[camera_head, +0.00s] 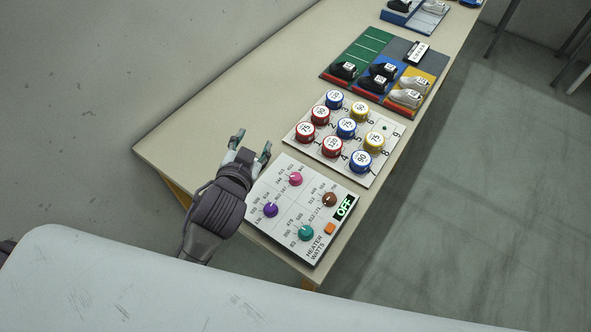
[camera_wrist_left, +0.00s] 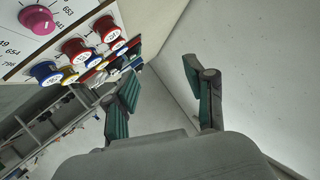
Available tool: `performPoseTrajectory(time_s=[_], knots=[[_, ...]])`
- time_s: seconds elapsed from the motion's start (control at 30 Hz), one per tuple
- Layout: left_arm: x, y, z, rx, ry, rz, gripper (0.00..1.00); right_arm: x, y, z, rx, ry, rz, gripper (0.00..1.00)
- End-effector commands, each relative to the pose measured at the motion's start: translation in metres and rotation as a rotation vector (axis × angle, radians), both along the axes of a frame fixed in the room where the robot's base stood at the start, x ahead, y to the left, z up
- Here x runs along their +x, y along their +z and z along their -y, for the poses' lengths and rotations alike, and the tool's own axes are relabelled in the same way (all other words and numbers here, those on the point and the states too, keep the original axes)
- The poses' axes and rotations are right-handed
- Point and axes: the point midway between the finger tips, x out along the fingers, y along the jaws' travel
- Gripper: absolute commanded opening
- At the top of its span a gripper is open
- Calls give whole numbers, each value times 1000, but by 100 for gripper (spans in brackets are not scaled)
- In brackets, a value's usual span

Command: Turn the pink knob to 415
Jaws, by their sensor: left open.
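The pink knob (camera_head: 295,179) sits at the top of a white heater panel (camera_head: 262,226), with a printed number scale around it. It also shows at the upper left of the left wrist view (camera_wrist_left: 37,19), with numbers such as 653 beside it. My left gripper (camera_head: 252,147) is open and empty, to the upper left of the pink knob and apart from it. In the left wrist view its two green-padded fingers (camera_wrist_left: 165,98) are spread with nothing between them. Where the knob's pointer stands is too small to read surely. My right gripper is not in view.
A board of coloured numbered caps (camera_head: 390,146) and a shoe tray (camera_head: 345,54) lie beyond. The table's left side is clear.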

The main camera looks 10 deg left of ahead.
Motion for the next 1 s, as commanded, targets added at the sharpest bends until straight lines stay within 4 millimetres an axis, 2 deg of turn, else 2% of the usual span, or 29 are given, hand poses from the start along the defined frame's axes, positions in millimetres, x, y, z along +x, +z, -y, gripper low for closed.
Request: performPoseTrajectory(time_s=[0.03,0.13,0.23,0.33,0.4,0.47,0.5,0.57,0.63,0.73,0.8,0.87,0.9,0.97,1.0], knots=[[14,21,7,23,-30,91,55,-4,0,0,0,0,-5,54],[37,69,30,83,-118,302,55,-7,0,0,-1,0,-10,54],[50,126,71,169,-266,560,55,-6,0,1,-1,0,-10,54],[45,175,122,276,-464,807,55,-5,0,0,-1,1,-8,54],[33,195,159,361,-624,952,55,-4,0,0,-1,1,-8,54],[19,203,190,441,-775,1056,55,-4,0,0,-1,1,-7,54],[9,203,209,498,-880,1112,55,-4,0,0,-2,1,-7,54],[-5,196,234,590,-1046,1177,55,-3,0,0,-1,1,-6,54],[-21,178,257,706,-1247,1217,55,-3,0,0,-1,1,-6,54],[-36,139,272,888,-1542,1202,55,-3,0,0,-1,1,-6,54],[-39,107,270,1024,-1744,1135,55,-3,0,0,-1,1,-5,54],[-37,79,260,1143,-1911,1037,55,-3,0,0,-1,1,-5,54],[-33,62,248,1222,-2014,949,55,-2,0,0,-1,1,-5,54],[-24,40,225,1338,-2153,791,55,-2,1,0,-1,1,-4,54],[-17,28,207,1407,-2231,671,55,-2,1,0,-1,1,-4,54]])
